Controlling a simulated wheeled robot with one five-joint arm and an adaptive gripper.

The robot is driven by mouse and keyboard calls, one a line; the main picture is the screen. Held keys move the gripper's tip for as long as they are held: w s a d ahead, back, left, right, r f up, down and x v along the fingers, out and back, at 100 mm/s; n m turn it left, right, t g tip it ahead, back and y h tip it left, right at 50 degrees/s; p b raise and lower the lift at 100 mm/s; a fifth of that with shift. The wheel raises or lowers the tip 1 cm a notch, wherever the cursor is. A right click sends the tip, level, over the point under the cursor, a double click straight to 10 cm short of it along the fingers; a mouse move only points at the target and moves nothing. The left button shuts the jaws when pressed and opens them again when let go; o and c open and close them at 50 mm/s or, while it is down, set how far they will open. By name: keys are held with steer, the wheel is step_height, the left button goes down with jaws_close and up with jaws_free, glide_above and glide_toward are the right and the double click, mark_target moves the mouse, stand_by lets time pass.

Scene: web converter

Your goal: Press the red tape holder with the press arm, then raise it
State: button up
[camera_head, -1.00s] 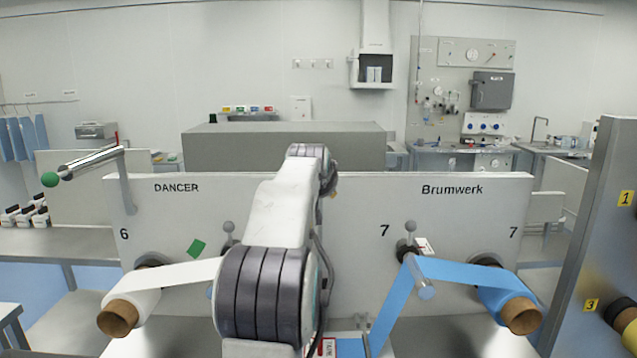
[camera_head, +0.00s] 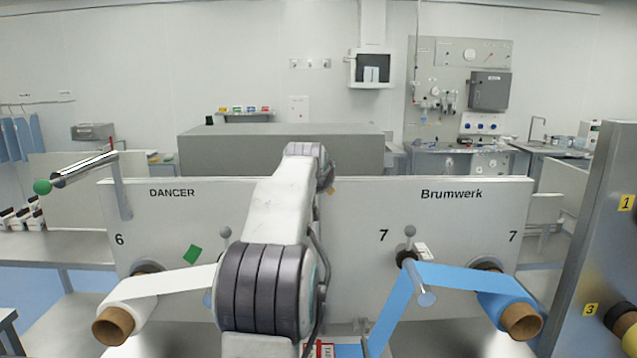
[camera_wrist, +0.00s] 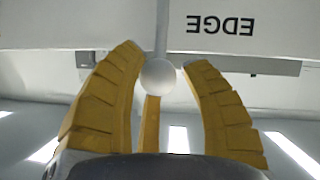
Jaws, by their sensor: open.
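In the wrist view my gripper (camera_wrist: 163,82) has its yellow fingers spread wide. A pale grey ball knob (camera_wrist: 158,77) on a thin rod shows between the fingertips. I cannot tell whether the fingers touch it, or whether it belongs to the press arm. In the head view my arm hides my gripper. A small red-and-white labelled piece (camera_head: 326,350) shows at the bottom edge, mostly cut off. I cannot tell whether it is the red tape holder.
A grey panel (camera_head: 470,225) marked DANCER and Brumwerk spans the front. A white roll (camera_head: 140,297) is at the left and a blue roll (camera_head: 500,305) at the right. A bar with a green knob (camera_head: 42,187) juts out upper left. A grey cabinet (camera_head: 612,240) stands far right.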

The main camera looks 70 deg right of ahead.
steer(key=shift+o, duration=1.2)
steer(key=shift+d+f, duration=0.1)
steer(key=shift+f, duration=0.1)
steer(key=v, duration=1.2)
